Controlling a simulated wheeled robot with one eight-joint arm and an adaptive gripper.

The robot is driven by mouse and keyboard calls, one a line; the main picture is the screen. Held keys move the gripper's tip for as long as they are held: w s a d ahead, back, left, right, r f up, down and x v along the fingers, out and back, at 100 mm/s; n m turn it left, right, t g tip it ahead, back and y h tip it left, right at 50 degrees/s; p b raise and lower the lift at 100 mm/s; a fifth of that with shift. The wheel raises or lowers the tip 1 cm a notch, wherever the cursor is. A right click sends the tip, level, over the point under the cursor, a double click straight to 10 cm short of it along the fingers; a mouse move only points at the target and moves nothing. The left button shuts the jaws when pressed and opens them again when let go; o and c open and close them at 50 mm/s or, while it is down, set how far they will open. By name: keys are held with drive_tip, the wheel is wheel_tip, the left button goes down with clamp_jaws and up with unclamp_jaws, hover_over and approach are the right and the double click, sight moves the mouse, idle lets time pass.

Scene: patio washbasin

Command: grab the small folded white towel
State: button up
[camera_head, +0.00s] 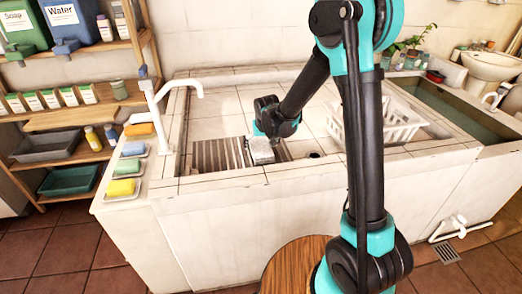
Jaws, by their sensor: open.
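A small pale block-like thing (263,152), which looks like the folded white towel, lies in the tiled basin at the right end of a dark striped mat or rack (215,155). My gripper (262,135) points down just above and behind it. The gripper is open, but its fingers are small and partly hidden. I cannot tell whether they touch the towel or stand around it.
A white tap (170,95) rises at the basin's left. A white dish rack (390,122) stands to the right. Sponges, including a yellow one (121,188), lie on the left ledge. Shelves (75,122) with trays stand further left. A round wooden top (298,262) is in front.

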drive_tip(key=shift+w+f, duration=0.2)
drive_tip(key=shift+f, duration=0.45)
drive_tip(key=c, duration=1.4)
